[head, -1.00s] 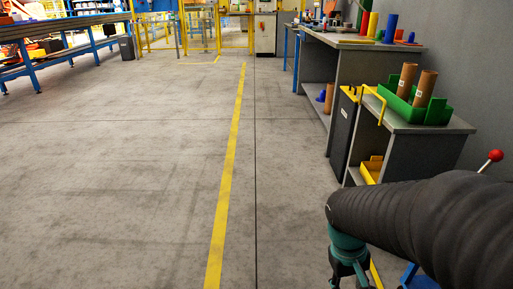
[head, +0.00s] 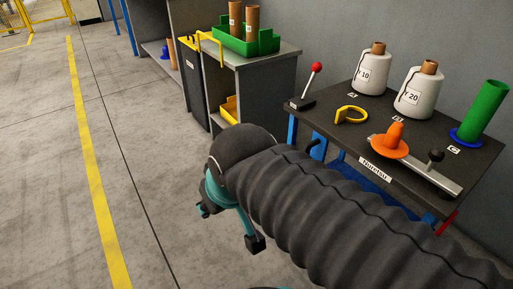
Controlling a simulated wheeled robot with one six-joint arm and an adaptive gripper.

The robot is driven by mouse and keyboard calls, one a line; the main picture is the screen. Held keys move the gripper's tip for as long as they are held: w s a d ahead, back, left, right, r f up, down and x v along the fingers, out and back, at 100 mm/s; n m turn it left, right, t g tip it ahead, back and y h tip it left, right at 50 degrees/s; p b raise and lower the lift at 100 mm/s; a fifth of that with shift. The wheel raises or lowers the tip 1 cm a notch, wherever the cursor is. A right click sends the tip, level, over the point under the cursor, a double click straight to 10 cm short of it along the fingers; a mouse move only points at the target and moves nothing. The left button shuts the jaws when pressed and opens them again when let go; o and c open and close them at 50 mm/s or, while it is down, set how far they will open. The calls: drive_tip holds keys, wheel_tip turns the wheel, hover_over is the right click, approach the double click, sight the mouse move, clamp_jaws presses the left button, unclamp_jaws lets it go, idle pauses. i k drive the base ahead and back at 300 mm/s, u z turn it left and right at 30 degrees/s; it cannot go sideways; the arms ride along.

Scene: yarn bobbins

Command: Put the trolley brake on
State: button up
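The trolley (head: 330,128) stands at the right in the head view, with a dark top, blue legs and a label on its front edge. A lever with a red ball knob (head: 316,68) rises from a black base (head: 301,104) at the top's left corner. It leans to the right; I cannot tell from its tilt whether the brake is on. My gripper (head: 230,227) is low in front of the trolley, to the left of it and apart from the lever. Its teal fingers are spread and nothing shows between them. My black-sleeved arm hides part of the trolley's front and lower parts.
On the trolley are two white yarn cones (head: 371,72) (head: 419,92), a yellow ring (head: 351,115), an orange piece (head: 395,138), a metal bar with a black knob (head: 436,156) and a green tube (head: 484,110). A grey bench (head: 262,58) stands behind. Floor at left is clear.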

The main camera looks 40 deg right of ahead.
sight(316, 66)
drive_tip(key=z, duration=1)
drive_tip(key=k, duration=0.1)
drive_tip(key=u, duration=0.75)
drive_tip(key=i, duration=0.75)
drive_tip(key=z, duration=1)
